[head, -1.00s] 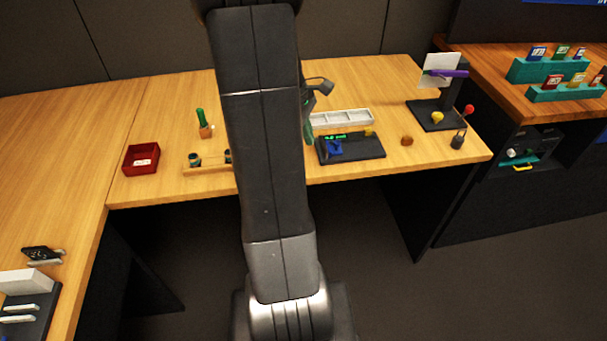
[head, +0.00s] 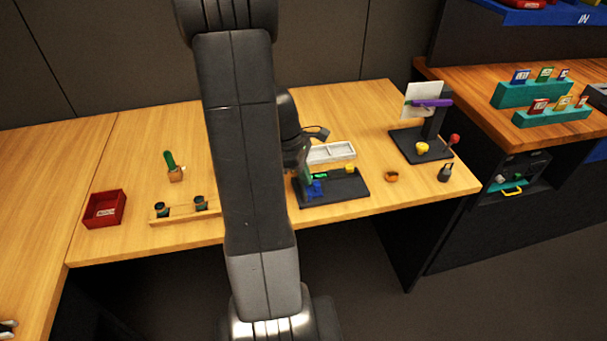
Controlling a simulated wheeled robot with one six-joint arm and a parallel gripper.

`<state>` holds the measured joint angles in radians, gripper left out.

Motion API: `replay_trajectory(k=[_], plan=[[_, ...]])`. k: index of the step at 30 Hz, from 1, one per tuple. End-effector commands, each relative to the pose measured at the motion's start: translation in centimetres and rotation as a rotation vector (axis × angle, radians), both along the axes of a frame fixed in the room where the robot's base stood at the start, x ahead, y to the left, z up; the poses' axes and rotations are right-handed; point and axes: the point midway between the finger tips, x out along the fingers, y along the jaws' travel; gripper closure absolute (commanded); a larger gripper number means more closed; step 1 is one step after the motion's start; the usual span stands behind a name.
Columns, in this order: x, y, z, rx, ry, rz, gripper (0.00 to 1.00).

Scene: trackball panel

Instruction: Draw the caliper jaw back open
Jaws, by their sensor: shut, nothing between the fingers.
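The caliper stands on a dark base plate (head: 345,191) on the wooden desk, right of my arm. It has a blue jaw piece (head: 315,188) at the left, a small green display (head: 320,177) behind it and a yellow part (head: 350,168) at the back right. My gripper (head: 306,176) is shut and empty, its tip just above and behind the blue piece. I cannot tell whether it touches. My arm hides the area left of the plate, and the gripper covers part of the plate's left end.
A white compartment tray (head: 331,153) lies behind the plate. An orange-brown ring (head: 391,176) is to the right, before a dark stand (head: 420,145) with a purple bar. A wooden rack (head: 185,215) and red box (head: 105,209) stand left.

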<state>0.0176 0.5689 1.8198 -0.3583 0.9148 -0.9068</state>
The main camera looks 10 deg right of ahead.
Motion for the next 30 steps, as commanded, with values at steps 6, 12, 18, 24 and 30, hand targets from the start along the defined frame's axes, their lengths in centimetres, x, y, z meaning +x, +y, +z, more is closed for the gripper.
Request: replay_trajectory(k=[6,12,18,24,30], plan=[[0.0,-2.5,0.2,-0.001,0.001,-0.005,1.00],[0.2,-5.0,0.1,0.000,0.000,-0.003,1.00],[0.2,-5.4,0.0,-0.001,0.000,0.000,1.00],[0.2,-5.4,0.0,-0.002,0.001,0.000,1.00],[0.4,-4.6,0.4,-0.002,0.001,0.001,1.00]])
